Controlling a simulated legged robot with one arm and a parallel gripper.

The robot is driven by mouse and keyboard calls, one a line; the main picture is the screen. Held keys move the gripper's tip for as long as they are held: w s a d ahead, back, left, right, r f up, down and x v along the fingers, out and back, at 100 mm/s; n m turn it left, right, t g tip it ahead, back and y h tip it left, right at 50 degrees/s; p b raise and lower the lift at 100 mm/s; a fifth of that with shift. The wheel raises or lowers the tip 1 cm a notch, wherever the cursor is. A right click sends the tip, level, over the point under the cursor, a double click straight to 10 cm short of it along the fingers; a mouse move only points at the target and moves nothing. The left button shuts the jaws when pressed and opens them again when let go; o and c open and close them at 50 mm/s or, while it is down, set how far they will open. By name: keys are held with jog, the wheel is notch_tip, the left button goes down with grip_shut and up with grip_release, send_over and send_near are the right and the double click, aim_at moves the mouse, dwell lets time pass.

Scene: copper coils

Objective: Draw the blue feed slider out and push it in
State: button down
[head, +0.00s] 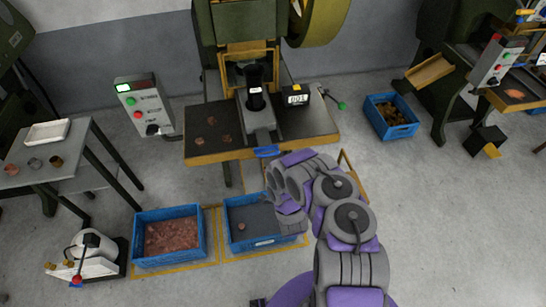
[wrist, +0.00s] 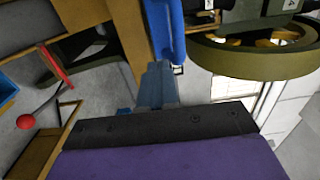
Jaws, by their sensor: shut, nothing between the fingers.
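The blue feed slider (head: 267,151) shows as a short blue bar at the front edge of the press table, below the grey feed block. In the wrist view the blue slider (wrist: 164,30) runs upright at the top centre, beside the wooden table edge. My gripper (wrist: 158,70) shows there as blue-grey fingers, shut and empty, with their tips close to the slider's lower end. I cannot tell whether they touch it. In the head view my arm's end is just below the slider, and its fingers are hidden.
The press table (head: 221,153) carries copper pieces on its left and a black box (head: 297,95) on its right. A blue crate of copper (head: 168,264) and another blue crate (head: 240,244) stand on the floor. A control box (head: 144,106) is left of the press.

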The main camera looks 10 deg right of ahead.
aim_at(270, 150)
jog(key=w+b, duration=0.3)
jog(key=w, duration=0.4)
jog(key=shift+w+a, duration=0.1)
jog(key=shift+w, duration=0.05)
jog(key=shift+w+a+b, duration=0.25)
jog(key=shift+w+b, duration=0.15)
jog(key=shift+w, duration=0.1)
